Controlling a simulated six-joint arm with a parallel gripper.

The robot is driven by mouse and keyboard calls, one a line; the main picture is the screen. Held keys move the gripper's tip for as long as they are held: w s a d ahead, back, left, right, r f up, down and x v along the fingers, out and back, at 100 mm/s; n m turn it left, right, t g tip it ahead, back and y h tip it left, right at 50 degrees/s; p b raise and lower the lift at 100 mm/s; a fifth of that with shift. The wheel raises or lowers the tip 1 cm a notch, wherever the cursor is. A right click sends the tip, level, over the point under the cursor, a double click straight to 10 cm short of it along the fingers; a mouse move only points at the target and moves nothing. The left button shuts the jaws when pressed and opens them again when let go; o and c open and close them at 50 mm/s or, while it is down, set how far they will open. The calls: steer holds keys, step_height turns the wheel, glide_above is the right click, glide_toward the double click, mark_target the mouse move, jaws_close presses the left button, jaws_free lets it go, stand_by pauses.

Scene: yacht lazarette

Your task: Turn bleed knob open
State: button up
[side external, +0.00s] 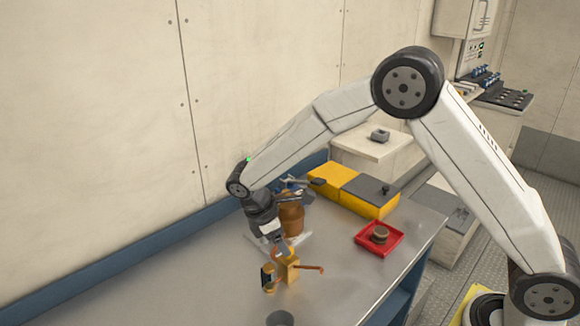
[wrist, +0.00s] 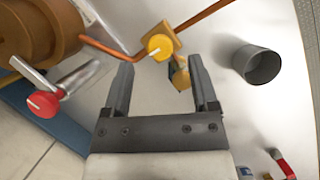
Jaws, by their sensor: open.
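A yellow round knob (wrist: 160,47) with a white pointer line sits by a brass block in the wrist view. A copper pipe (wrist: 100,44) runs beside it. The brass block (side external: 288,268) stands on the bench in the side view. A red knob (wrist: 42,103), also with a white line, is on a metal fitting by a brown cylinder. Which knob is the bleed knob is not labelled. My gripper (wrist: 160,62) is open and empty, its fingertips either side of and just short of the yellow knob; contact is not visible. A brass piece (wrist: 180,76) shows between the fingers.
The brown cylinder (side external: 291,220) stands close behind my gripper. A grey cup (wrist: 257,63) is to the right in the wrist view. A red tray (side external: 364,240) with a round brown item and a yellow-and-grey case (side external: 331,180) are further right. The bench's left part is clear.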

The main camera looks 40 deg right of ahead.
steer(key=shift+x, duration=1.35)
jaws_close()
